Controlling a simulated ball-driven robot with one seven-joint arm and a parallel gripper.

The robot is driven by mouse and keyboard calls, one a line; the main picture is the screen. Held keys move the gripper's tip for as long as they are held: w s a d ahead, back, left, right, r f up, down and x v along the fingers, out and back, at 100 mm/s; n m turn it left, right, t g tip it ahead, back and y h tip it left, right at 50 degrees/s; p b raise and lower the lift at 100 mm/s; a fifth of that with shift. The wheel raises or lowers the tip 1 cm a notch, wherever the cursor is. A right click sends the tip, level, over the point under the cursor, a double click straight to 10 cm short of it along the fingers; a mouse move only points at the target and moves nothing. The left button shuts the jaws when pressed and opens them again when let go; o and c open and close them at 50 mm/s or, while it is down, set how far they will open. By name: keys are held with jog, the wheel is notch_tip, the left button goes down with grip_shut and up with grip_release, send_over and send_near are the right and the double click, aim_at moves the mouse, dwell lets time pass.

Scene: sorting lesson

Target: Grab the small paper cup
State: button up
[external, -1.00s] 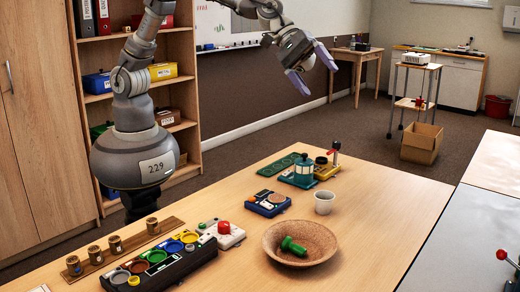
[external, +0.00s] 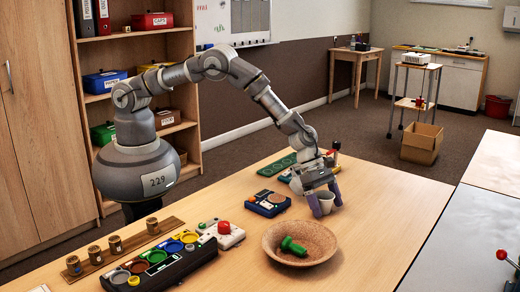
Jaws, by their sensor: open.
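The small paper cup (external: 326,203) is white and stands upright on the table, behind the brown bowl. My gripper (external: 325,200) is lowered at the cup with its purple-grey fingers apart. One finger is at the cup's left and the other at its right, near the rim. The jaws are open, and I cannot tell whether either finger touches the cup. Part of the cup's left side and upper rim is hidden by my gripper.
A brown bowl (external: 301,258) holding a green bolt-like piece (external: 293,246) stands in front of the cup. The table right of the cup is clear.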

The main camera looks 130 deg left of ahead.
jog(key=c, duration=1.1)
jog(key=shift+o, duration=0.2)
jog(key=shift+r, duration=0.1)
